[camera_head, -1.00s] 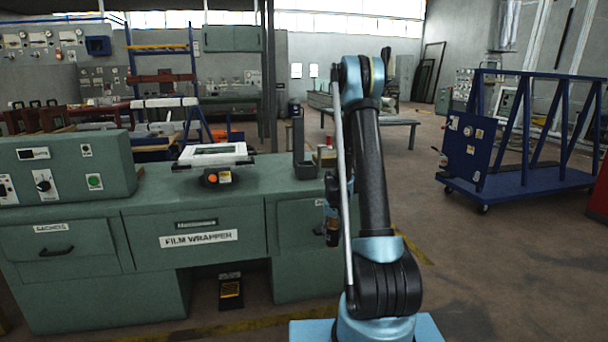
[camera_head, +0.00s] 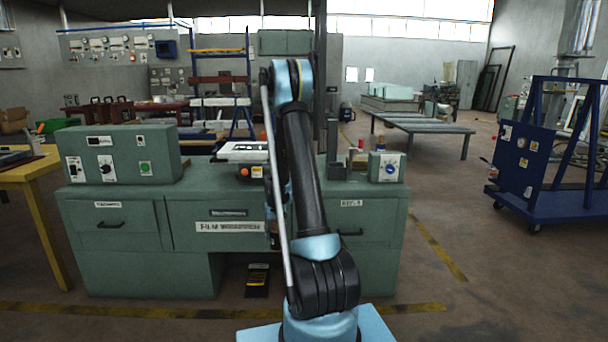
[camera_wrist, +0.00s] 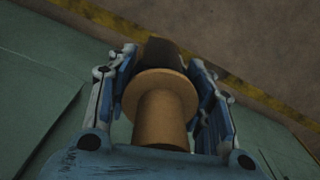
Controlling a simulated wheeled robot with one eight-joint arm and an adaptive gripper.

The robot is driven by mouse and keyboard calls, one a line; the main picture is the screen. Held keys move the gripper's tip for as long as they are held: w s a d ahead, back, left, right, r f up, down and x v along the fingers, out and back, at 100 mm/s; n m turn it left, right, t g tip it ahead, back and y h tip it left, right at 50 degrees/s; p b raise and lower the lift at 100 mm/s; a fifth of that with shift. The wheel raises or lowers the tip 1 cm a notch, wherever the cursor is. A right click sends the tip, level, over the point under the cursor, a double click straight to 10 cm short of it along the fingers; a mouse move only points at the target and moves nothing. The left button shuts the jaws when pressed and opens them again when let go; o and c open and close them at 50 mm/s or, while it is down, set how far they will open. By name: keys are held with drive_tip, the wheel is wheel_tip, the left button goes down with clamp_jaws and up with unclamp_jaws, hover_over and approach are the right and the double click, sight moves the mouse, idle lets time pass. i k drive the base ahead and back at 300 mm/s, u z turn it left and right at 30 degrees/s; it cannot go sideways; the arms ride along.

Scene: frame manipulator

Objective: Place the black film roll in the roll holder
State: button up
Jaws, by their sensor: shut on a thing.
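My gripper (camera_wrist: 165,68) is shut on a spool in the wrist view. The black film roll (camera_wrist: 163,50) is the dark part at its far end, with a brown flange and core (camera_wrist: 164,108) nearer the camera. In the head view my arm covers most of the gripper and the roll. They are in front of the green film wrapper bench (camera_head: 185,225). I cannot clearly make out the roll holder. A dark upright piece (camera_head: 336,150) stands on the bench top just right of my arm.
A control box (camera_head: 387,167) stands at the bench's right end, and a larger one (camera_head: 120,155) at its left. A yellow table (camera_head: 45,165) is at the left, a blue cart (camera_head: 517,165) at the right. The floor between bench and cart is clear.

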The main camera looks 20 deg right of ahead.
sight(336, 170)
drive_tip(key=u, duration=0.25)
drive_tip(key=k, duration=1.1)
drive_tip(key=z, duration=0.7)
drive_tip(key=i, duration=1)
